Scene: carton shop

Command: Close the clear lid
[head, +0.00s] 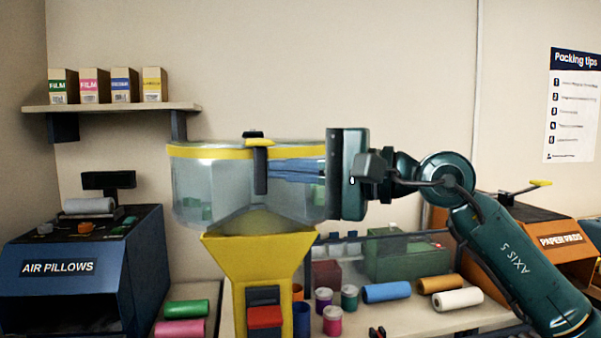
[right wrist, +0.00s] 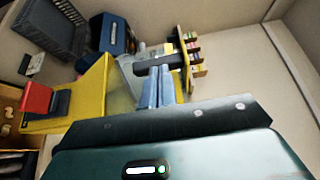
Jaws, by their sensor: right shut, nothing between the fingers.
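The clear lid (head: 215,143) lies about level on top of a clear bin (head: 200,190) with a yellow rim band. I cannot tell whether it is fully seated. A dark strap (head: 260,172) with a knob on top hangs down the bin's front; it also shows in the right wrist view (right wrist: 155,60). My left gripper is not in view.
A yellow funnel base (head: 255,260) with a red part (head: 264,317) carries the bin. A blue air pillow machine (head: 75,275) stands left, an orange paper pads machine (head: 560,240) right. Rolls and jars crowd the bench (head: 405,318). A shelf (head: 110,107) with cartons hangs upper left.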

